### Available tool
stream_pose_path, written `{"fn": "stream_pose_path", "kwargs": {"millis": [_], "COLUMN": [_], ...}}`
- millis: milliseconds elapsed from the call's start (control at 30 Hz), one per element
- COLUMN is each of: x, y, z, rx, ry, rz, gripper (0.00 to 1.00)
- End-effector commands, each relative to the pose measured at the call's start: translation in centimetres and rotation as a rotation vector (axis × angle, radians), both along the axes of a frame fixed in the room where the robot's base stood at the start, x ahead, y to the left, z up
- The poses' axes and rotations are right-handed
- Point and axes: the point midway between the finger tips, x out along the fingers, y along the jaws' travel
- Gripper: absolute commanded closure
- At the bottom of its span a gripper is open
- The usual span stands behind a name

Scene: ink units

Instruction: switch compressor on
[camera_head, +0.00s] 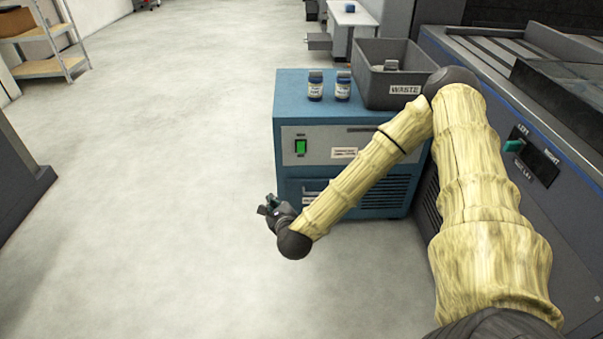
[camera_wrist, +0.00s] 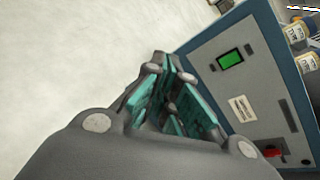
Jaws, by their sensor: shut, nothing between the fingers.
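The blue compressor cabinet (camera_head: 345,101) stands on the floor against the grey machine. Its grey front panel carries a green rocker switch (camera_head: 300,147), which also shows in the wrist view (camera_wrist: 231,59). I cannot tell the switch's position from its look. My gripper (camera_head: 268,209) is in front of the cabinet, lower and left of the switch and apart from it. In the wrist view my gripper (camera_wrist: 172,92) has its teal-padded fingers together with nothing between them. My arm hides part of the cabinet's front.
Two small labelled bottles (camera_head: 315,85) and a grey WASTE bin (camera_head: 404,90) stand on the cabinet's top. A red knob (camera_wrist: 272,153) is low on the panel in the wrist view. The grey machine (camera_head: 560,140) blocks the right.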

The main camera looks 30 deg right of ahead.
Motion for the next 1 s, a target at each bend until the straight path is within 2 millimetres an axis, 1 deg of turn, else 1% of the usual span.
{"fn": "stream_pose_path", "kwargs": {"millis": [33, 100, 200, 300, 400, 533, 867, 1000], "x": [0.7, 1.4, 2.0, 2.3, 2.4, 2.4, 2.4, 3.0], "y": [-2.0, -4.4, -7.4, -9.8, -11.2, -12.0, -12.0, -12.3], "z": [-1.0, -0.6, 0.0, 0.6, 1.0, 1.4, 1.5, 1.3], "rx": [0.059, 0.140, 0.240, 0.311, 0.355, 0.380, 0.381, 0.380], "ry": [-0.057, -0.136, -0.237, -0.317, -0.369, -0.398, -0.398, -0.397], "rz": [-0.072, -0.161, -0.265, -0.338, -0.382, -0.406, -0.405, -0.405], "gripper": [1.00, 1.00, 1.00, 1.00, 1.00, 1.00, 1.00, 1.00]}}
